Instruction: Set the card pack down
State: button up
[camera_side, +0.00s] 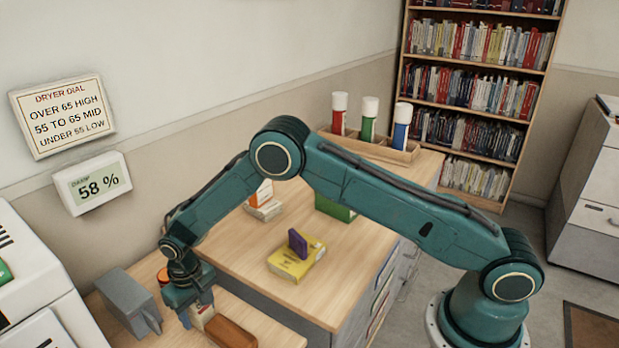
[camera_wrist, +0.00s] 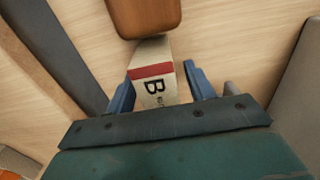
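The card pack (camera_wrist: 152,85) is pale with a red band and a black letter B. In the wrist view it lies between the two blue fingers of my gripper (camera_wrist: 160,85). A gap shows between the pack and the right finger; the left finger is close beside it. My gripper looks open around the pack. In the side view my gripper (camera_side: 196,308) is low over the front left wooden top, with the pack (camera_side: 203,317) partly hidden by it. The pack appears to be at the wooden surface, but its underside is hidden.
A brown block (camera_wrist: 145,14) is right by the pack's far end. A grey box (camera_side: 128,298) stands left of my gripper. A yellow box (camera_side: 290,268) with a purple piece (camera_side: 298,243) lies on the desk. A wall display (camera_side: 92,184) reads 58 %; a sign (camera_side: 62,116) hangs above.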

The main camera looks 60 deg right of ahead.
jog(key=shift+r, duration=0.15)
notch_tip(320, 180, up, 12)
jog(key=shift+f, duration=0.1)
dwell(0.6)
dwell(0.5)
